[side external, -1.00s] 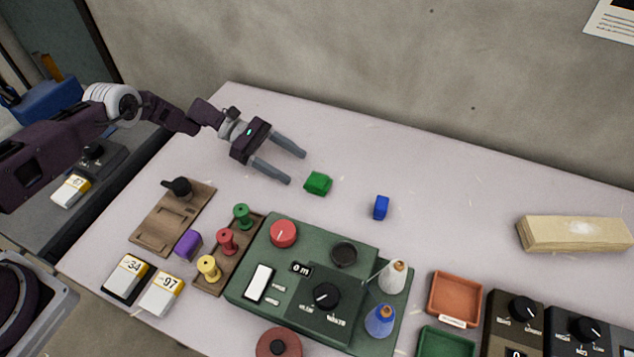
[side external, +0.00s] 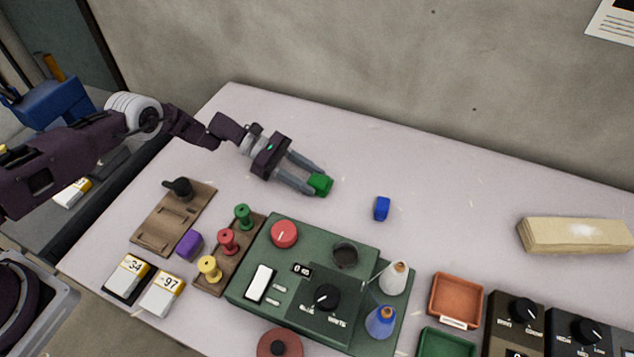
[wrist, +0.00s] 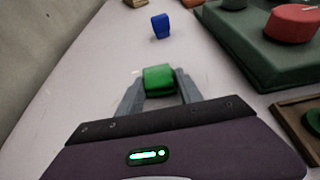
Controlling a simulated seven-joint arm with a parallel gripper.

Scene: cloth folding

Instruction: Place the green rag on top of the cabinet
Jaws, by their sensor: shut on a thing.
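A small green block-shaped thing (side external: 320,183), which looks like a block more than a rag, lies at the middle back of the table. My gripper (side external: 312,179) is shut on it, with one finger on each side. In the wrist view the green thing (wrist: 160,80) sits between the two fingertips (wrist: 158,88). It appears at table height; I cannot tell whether it touches the table. I cannot make out a cabinet in these views.
A blue block (side external: 382,208) lies to the right. A green control box (side external: 250,280) with knobs and bottles stands in front. A spool rack (side external: 222,262) and a purple block (side external: 189,243) are front left. A pale long block (side external: 572,234) lies far right. The back of the table is clear.

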